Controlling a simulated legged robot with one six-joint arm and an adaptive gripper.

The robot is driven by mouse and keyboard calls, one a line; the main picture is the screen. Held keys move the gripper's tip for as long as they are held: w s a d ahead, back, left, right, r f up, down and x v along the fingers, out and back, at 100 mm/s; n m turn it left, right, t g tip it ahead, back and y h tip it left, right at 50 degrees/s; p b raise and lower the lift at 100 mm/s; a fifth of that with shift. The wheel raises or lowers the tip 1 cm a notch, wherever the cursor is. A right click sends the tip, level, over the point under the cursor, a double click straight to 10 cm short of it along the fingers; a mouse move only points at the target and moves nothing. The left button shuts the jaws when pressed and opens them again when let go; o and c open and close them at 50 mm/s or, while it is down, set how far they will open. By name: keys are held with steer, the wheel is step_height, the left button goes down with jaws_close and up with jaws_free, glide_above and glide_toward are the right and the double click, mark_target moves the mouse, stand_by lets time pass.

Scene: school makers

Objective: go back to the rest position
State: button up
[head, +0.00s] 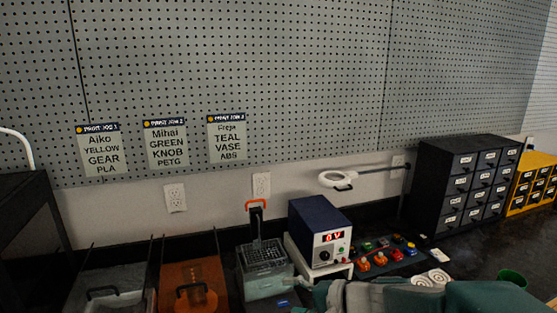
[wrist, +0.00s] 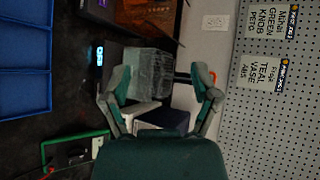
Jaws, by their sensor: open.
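My gripper (wrist: 161,82) is open in the wrist view, its two green-and-grey fingers spread wide. Nothing is held between them. Beyond the fingers are a translucent grey tank (wrist: 148,72) and the dark blue power supply (wrist: 168,118). In the head view my green and grey arm reaches in from the lower right. Its gripper end (head: 318,294) is low in the picture, in front of the power supply (head: 320,232) and right of the tank (head: 265,284). The picture's bottom edge cuts off part of it.
Black drawers (head: 463,188) and yellow drawers (head: 531,184) stand at right. A ring lamp (head: 338,180) rises behind coloured buttons (head: 380,259). An orange bin (head: 195,272) is left of the tank. Blue trays (wrist: 25,65) and a green-framed item (wrist: 76,148) show in the wrist view.

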steer(key=s+d+r+n+h, duration=0.1)
steer(key=s+d+n+h, duration=0.2)
steer(key=s, duration=0.6)
steer(key=s+d+r+n+h, duration=0.1)
steer(key=s+d+n+h, duration=0.3)
steer(key=s+d+h, duration=0.4)
steer(key=shift+s+d+r+n+g+h, duration=0.3)
steer(key=shift+s+d+r+g, duration=0.1)
steer(key=shift+s+d, duration=0.35)
steer(key=shift+s+a, duration=0.1)
